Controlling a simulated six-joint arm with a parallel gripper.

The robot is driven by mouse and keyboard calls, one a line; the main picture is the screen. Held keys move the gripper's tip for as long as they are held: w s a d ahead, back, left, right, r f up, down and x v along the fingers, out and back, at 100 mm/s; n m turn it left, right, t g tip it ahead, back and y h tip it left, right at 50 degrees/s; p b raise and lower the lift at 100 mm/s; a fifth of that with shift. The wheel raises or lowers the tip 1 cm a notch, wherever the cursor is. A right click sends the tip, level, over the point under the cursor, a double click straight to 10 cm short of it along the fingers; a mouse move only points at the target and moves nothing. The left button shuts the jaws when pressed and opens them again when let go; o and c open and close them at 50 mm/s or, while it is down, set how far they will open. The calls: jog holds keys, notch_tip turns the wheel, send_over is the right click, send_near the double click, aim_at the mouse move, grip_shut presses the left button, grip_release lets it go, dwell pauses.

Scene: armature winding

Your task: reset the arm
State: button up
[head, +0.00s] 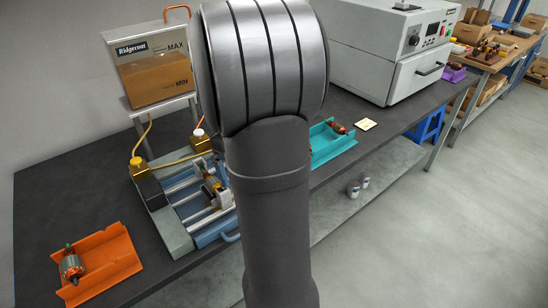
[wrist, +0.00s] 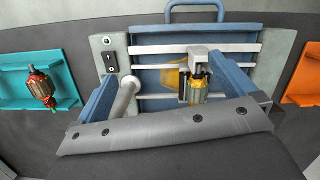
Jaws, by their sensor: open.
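My arm (head: 270,160) stands upright across the middle of the head view, close to the camera, and hides my gripper there. In the wrist view, my gripper (wrist: 165,76) shows two blue fingers spread wide apart, with its dark body along the bottom edge. It is open and nothing is held between the fingers. Beyond them is the blue winding station (wrist: 152,31) with white rails. A copper-wound armature (wrist: 200,88) sits in a grey holder on it and appears apart from the fingers. The station also shows in the head view (head: 176,198), partly hidden by my arm.
An orange tray (head: 122,250) with an armature (head: 71,264) lies at the left front. A teal tray (head: 325,152) with an armature (head: 337,128) lies right of my arm. A Ridgecoat tank (head: 150,78) and a white oven (head: 400,50) stand behind. Open floor lies right.

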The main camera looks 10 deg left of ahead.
jog(key=w+d+r+m+y, duration=0.1)
jog(key=w+d+r, duration=0.1)
jog(key=w+r, duration=0.25)
jog(key=w+d+r+m, duration=0.1)
jog(key=w+d+r, duration=0.2)
jog(key=w, duration=0.2)
notch_tip(320, 180, down, 9)
jog(key=shift+s+d+f, duration=0.2)
jog(key=shift+d, duration=0.05)
jog(key=shift+r, duration=0.1)
notch_tip(320, 180, up, 10)
jog(key=shift+w+a, duration=0.45)
dwell(0.5)
